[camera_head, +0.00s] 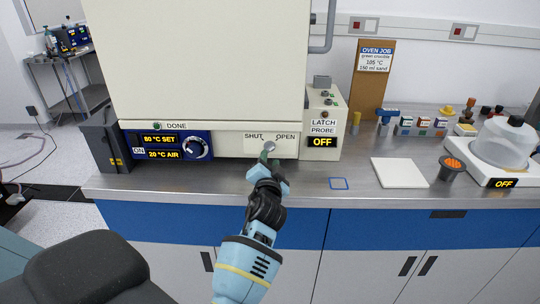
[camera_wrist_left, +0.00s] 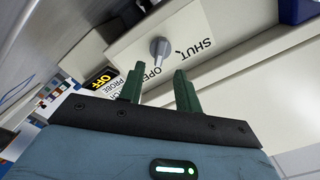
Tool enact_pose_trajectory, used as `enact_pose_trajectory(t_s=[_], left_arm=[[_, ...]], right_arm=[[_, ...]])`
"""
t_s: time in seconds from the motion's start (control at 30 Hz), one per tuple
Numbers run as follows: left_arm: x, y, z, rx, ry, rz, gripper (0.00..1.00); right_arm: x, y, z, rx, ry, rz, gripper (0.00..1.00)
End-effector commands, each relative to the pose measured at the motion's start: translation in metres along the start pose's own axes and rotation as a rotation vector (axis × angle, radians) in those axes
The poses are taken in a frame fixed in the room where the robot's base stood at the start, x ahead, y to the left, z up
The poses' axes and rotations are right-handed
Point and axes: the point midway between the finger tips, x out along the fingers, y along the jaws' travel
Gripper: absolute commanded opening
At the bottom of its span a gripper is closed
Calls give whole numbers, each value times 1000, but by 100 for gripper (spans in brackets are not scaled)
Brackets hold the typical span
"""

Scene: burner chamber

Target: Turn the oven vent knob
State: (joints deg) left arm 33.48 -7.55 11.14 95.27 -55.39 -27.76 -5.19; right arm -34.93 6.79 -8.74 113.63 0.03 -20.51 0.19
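The oven vent knob (camera_head: 270,146) is a small grey knob on the cream panel low on the oven front, between the labels SHUT and OPEN. It also shows in the left wrist view (camera_wrist_left: 160,47), just beyond my fingertips. My left gripper (camera_head: 268,161) is right in front of and slightly below the knob. Its two green fingers (camera_wrist_left: 159,73) are apart, with the knob lined up about between them and a visible gap to it. Nothing is held. The knob's exact pointing direction is hard to tell. My right gripper is not in view.
The oven (camera_head: 200,60) stands on a steel bench. A blue control panel (camera_head: 168,146) reads 80 °C SET and 20 °C AIR. A latch probe box (camera_head: 322,118) reads OFF at right. A white tile (camera_head: 399,173) and a domed device (camera_head: 497,150) stand further right.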

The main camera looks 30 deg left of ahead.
Motion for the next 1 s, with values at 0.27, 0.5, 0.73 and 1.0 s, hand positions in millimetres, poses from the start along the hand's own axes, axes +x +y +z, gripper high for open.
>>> enact_pose_trajectory(t_s=[0.27, 0.5, 0.73, 1.0], left_arm=[[-25, 0, 0, 0, -1, 1, 34], [-27, 0, 0, 0, 0, 0, 34], [-27, 0, 0, 0, 0, 0, 34], [-27, 0, 0, 0, 0, 0, 34]], right_arm=[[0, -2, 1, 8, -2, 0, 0], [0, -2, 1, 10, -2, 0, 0], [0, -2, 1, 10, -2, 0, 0], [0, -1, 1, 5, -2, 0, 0]])
